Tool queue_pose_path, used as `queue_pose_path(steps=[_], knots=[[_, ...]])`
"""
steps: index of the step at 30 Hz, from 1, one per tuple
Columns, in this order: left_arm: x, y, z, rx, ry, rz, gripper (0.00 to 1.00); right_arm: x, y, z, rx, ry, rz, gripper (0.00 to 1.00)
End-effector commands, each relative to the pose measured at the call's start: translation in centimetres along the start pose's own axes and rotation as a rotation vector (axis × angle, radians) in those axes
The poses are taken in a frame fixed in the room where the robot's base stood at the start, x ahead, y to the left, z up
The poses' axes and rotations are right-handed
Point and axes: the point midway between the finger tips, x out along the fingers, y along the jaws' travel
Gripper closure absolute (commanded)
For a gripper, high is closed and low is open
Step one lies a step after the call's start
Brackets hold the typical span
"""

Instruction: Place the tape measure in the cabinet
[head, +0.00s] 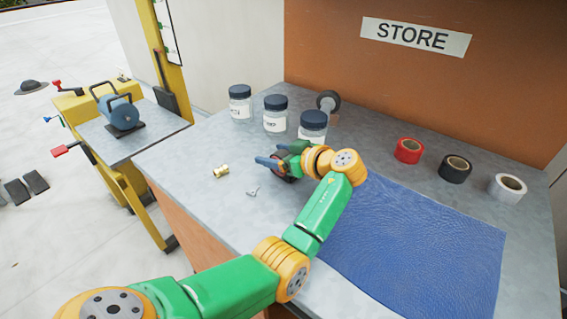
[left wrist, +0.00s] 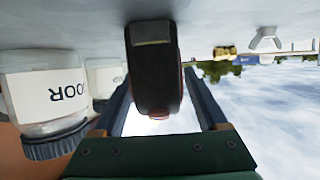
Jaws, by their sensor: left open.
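The tape measure (left wrist: 155,75) is a dark, rounded block with a pale strip and a little red, standing on the bench between the two fingers of my left gripper (left wrist: 158,92) in the left wrist view. The fingers are open, one on each side of it. In the head view my left gripper (head: 276,156) is low over the bench, and the tape measure (head: 282,174) is mostly hidden by it. An orange-brown front labelled STORE (head: 425,85), apparently the cabinet, stands at the back of the bench; no opening shows. My right gripper is out of view.
Several lidded jars (head: 275,116) stand just behind my left gripper. A brass fitting (head: 221,172) and a wing nut (head: 253,191) lie in front. Red (head: 409,150), black and white tape rolls sit at right. A blue mat (head: 415,245) covers the right front; the bench's left corner is clear.

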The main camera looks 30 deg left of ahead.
Motion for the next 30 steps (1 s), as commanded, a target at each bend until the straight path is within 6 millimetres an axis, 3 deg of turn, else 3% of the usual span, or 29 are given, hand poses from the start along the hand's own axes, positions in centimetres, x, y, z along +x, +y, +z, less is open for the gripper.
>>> queue_pose_path(steps=[1,9,22,26,30], knots=[[0.0,0.0,0.0,0.0,0.0,0.0,0.3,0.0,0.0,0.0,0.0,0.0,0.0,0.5],[-0.1,0.0,0.0,0.0,0.0,0.0,1.0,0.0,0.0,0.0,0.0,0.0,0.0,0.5],[-0.3,0.1,-0.5,-0.003,0.002,0.002,1.0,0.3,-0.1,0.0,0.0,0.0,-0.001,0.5],[-1.0,0.1,-2.3,-0.007,0.003,0.003,1.0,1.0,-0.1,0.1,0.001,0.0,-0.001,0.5],[-4.1,-1.7,-5.0,-0.009,0.002,0.006,1.0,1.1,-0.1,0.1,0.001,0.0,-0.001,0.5]])
